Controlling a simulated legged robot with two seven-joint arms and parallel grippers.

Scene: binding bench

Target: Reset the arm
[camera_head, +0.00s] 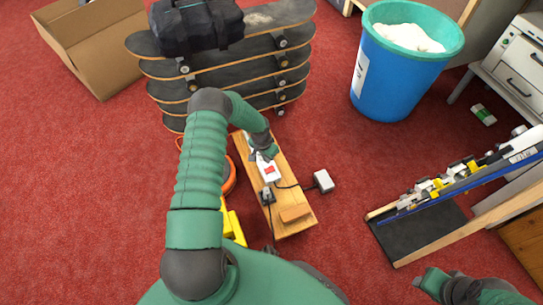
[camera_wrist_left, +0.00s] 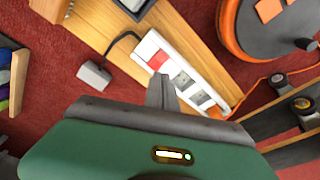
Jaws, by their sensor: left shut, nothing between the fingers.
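My left arm reaches forward over a wooden board (camera_head: 283,212) on the red floor. My left gripper (camera_head: 268,153) is above a white power strip (camera_head: 268,172) with a red switch and partly covers its far end. In the left wrist view the fingers (camera_wrist_left: 162,93) are together, with nothing between them, and overlap the power strip (camera_wrist_left: 182,68) in the picture. I cannot tell whether they touch it. Part of my right arm, with what may be its gripper (camera_head: 430,282), shows at the bottom right edge; its fingers are not clear.
A white adapter (camera_head: 323,181) on a black cable lies right of the board. Stacked skateboards (camera_head: 240,68) with a black bag (camera_head: 196,25) stand behind. A blue bin (camera_head: 393,75) is at the back, a cardboard box (camera_head: 95,42) back left. A sloped rack (camera_head: 440,215) stands right.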

